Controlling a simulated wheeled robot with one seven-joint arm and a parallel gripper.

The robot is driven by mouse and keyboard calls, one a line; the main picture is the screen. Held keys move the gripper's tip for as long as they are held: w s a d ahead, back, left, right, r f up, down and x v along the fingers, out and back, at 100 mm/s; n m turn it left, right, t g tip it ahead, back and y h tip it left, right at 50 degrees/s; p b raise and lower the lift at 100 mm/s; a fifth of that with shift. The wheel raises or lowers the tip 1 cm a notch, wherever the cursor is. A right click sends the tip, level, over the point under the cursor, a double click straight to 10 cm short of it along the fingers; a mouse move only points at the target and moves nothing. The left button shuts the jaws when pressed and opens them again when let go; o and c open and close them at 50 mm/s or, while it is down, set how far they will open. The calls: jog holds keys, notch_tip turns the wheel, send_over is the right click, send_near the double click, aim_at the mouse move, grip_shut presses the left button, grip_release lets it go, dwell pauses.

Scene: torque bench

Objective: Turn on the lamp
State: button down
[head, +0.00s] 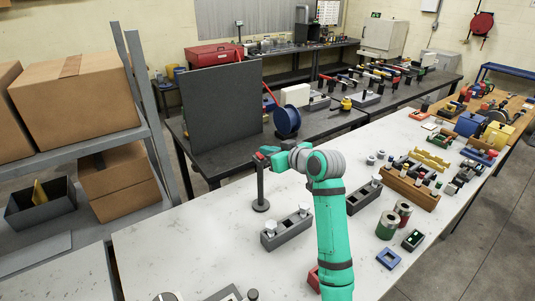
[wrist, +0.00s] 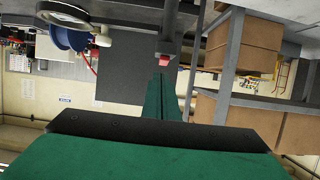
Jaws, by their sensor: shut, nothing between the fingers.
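No lamp can be told for certain. A dark upright post (head: 261,187) on a round base stands on the pale bench (head: 190,235). In the wrist view the post (wrist: 172,28) hangs from the top of the upside-down picture, with a small red part (wrist: 164,60) near its end. My gripper (head: 267,153) is at the height of the post's top in the head view. In the wrist view its green fingers (wrist: 163,82) are together and empty, pointing at the red part. Whether they touch it cannot be told.
A grey two-socket block (head: 286,232) lies right of the post. A dark panel (head: 222,100) and blue spool (head: 287,122) stand on the bench behind. Shelves with cardboard boxes (head: 75,90) are left. The bench left of the post is clear.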

jog(key=v, duration=1.1)
jog(key=shift+s+r, duration=0.2)
jog(key=shift+r, duration=0.15)
